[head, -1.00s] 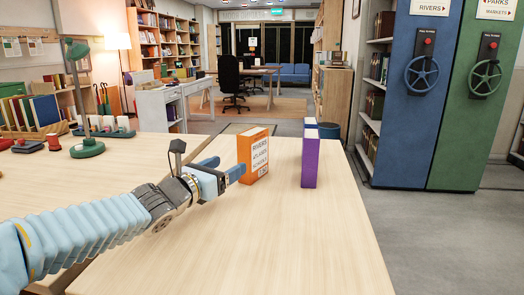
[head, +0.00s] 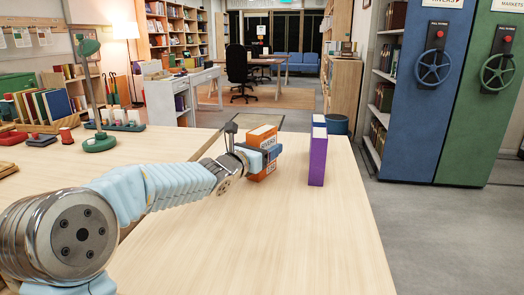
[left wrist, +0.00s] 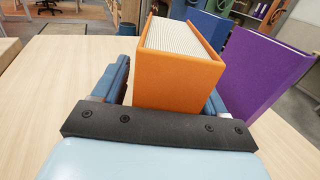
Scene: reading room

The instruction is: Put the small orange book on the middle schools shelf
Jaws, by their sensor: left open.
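My right gripper is not in view. The blue shelf unit (head: 430,100) stands at the right, its sign partly cut off.
A purple book (head: 318,160) and a blue book (head: 319,121) stand upright just right of the orange book. A green lamp (head: 98,140) and a row of books stand at the left. The front of the table (head: 290,240) is clear. A green shelf unit (head: 490,100) is at far right.

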